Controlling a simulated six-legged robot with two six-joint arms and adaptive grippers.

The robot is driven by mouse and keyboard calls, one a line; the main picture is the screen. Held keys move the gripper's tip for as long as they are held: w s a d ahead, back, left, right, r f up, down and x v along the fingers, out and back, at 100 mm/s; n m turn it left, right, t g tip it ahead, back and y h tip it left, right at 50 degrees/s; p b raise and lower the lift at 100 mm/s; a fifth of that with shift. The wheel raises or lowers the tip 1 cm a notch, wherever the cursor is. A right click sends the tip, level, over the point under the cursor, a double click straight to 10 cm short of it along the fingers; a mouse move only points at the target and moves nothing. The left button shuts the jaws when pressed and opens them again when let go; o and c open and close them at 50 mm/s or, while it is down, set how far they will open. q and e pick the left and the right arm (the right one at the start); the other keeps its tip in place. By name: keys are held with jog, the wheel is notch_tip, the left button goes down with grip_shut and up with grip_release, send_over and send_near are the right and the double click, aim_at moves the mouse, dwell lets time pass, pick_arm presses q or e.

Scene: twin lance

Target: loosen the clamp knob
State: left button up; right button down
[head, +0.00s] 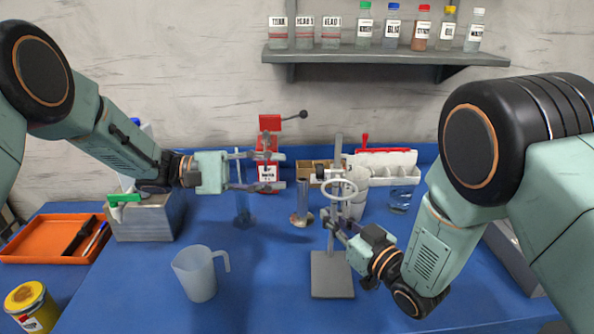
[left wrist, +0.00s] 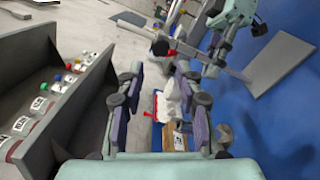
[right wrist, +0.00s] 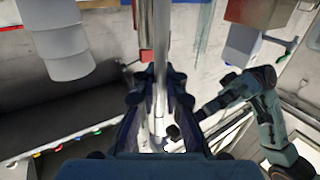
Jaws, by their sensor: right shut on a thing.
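A lab stand with a grey base plate (head: 332,275) and an upright rod (head: 338,150) stands at the middle of the blue table. A white ring (head: 340,190) is fixed on the rod. My right gripper (head: 335,224) is at the rod below the ring, shut on it; the right wrist view shows the rod (right wrist: 160,65) between the fingers. A small dark part (right wrist: 172,131) beside the rod may be the clamp knob; I cannot tell. My left gripper (head: 262,171) is open and empty, left of the stand and above the table; its fingers (left wrist: 160,95) are apart in the left wrist view.
A red device (head: 269,124) with a black-ended lever stands behind my left gripper. A jug (head: 197,273), a grey box (head: 145,222) and an orange tray (head: 45,240) are left. White cups and a beaker (head: 400,200) are behind right. A bottle shelf (head: 385,57) hangs above.

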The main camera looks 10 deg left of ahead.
pick_arm(q)
jog(key=a, duration=0.4)
jog(key=shift+s+a, duration=0.3)
jog(key=shift+s, duration=0.05)
pick_arm(e)
jog(key=c, duration=1.3)
grip_release()
jog(key=shift+c, duration=0.2)
